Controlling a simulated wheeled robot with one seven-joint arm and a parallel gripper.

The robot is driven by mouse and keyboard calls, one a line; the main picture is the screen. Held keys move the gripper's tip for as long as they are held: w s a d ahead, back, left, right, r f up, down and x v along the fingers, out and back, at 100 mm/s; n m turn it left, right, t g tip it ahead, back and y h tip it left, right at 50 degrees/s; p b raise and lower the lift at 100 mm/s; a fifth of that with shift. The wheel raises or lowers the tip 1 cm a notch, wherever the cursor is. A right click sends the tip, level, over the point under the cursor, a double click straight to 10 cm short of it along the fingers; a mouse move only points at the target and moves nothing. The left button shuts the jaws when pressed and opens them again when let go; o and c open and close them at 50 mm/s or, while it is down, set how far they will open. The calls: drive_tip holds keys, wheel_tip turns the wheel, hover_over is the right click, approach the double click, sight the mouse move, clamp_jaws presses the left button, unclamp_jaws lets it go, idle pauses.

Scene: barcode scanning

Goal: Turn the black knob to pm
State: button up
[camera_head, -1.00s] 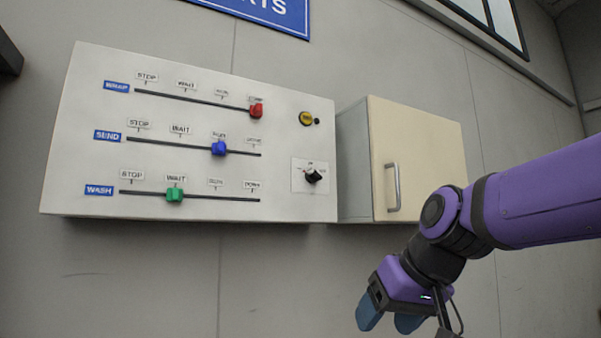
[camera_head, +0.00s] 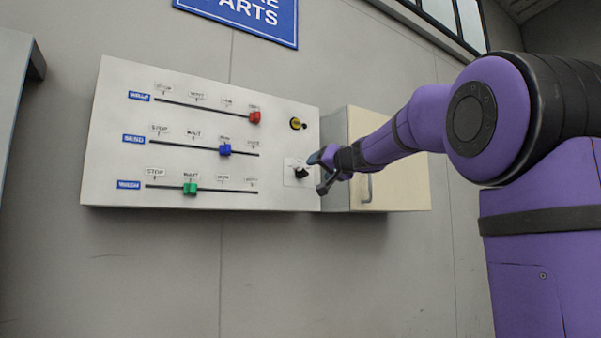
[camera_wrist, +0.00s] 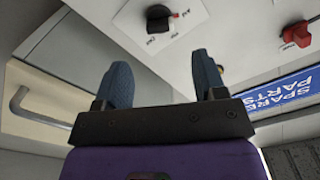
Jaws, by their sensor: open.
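The black knob (camera_head: 301,171) sits on a small white plate at the lower right of the white control panel. It also shows in the wrist view (camera_wrist: 159,24), with its plate and small labels around it; the labels are hard to read. My gripper (camera_head: 321,172) is close to the knob, just to its right in the head view. In the wrist view my gripper (camera_wrist: 163,83) has its two blue fingers spread apart with nothing between them. The knob lies beyond the fingertips, apart from them.
The panel (camera_head: 120,100) carries red (camera_head: 254,118), blue (camera_head: 225,149) and green (camera_head: 190,188) sliders. A yellow button (camera_head: 296,123) sits above the knob. A cream cabinet (camera_head: 400,195) with a handle (camera_wrist: 35,105) stands right beside the panel. A blue sign (camera_head: 255,15) hangs above.

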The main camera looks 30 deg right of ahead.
sight(306, 172)
drive_tip(key=w, duration=0.9)
drive_tip(key=shift+w+a, duration=0.1)
drive_tip(key=shift+a, duration=0.05)
drive_tip(key=shift+c, duration=0.4)
drive_tip(key=c, duration=0.8)
drive_tip(key=shift+m, duration=0.3)
drive_tip(key=m, duration=0.5)
drive_tip(key=shift+f+m, duration=0.1)
drive_tip(key=shift+m, duration=0.2)
drive_tip(key=m, duration=0.5)
drive_tip(key=shift+m, duration=0.3)
